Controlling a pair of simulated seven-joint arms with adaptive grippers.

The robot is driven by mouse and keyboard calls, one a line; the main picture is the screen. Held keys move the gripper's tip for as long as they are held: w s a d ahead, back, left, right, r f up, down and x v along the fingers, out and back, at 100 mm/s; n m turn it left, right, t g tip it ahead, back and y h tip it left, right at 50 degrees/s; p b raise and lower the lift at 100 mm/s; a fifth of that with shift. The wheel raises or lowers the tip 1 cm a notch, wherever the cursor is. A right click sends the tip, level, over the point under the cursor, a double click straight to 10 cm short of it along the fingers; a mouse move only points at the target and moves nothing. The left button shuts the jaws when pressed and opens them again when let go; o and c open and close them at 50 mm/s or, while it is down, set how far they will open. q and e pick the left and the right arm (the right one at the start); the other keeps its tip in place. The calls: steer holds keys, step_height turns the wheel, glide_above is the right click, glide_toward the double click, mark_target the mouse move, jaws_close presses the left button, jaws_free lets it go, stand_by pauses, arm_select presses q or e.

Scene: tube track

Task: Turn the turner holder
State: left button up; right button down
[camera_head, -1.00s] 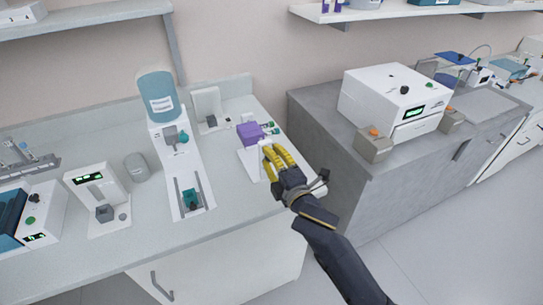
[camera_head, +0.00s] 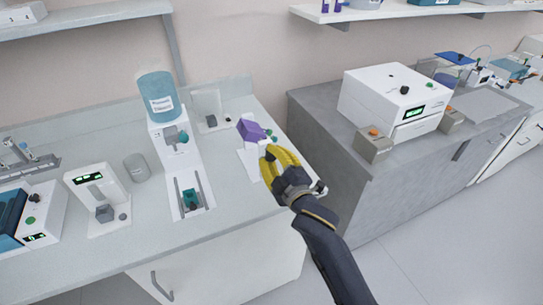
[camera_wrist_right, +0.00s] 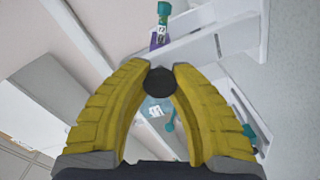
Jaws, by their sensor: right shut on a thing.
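The turner is a white stand (camera_head: 247,163) on the left bench with a purple holder (camera_head: 249,130) on top. The holder is tilted, and teal caps (camera_head: 270,136) show at its right side. My right gripper (camera_head: 267,153) is in front of the stand, its yellow fingers closed in. In the right wrist view, the fingertips (camera_wrist_right: 160,76) are shut on a dark round knob (camera_wrist_right: 160,81). A purple part with a teal-capped tube (camera_wrist_right: 162,22) shows above them. My left gripper is not in view.
A white machine with a blue tank (camera_head: 158,96) and a small white device (camera_head: 97,198) stand left of the turner. A grey bench with a white box machine (camera_head: 395,98) is at the right. Bare benchtop (camera_head: 235,205) lies in front of the turner.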

steer(key=shift+m, duration=3.1)
steer(key=c, duration=1)
jaws_free()
steer(key=v, duration=1.2)
steer(key=shift+f, duration=0.1)
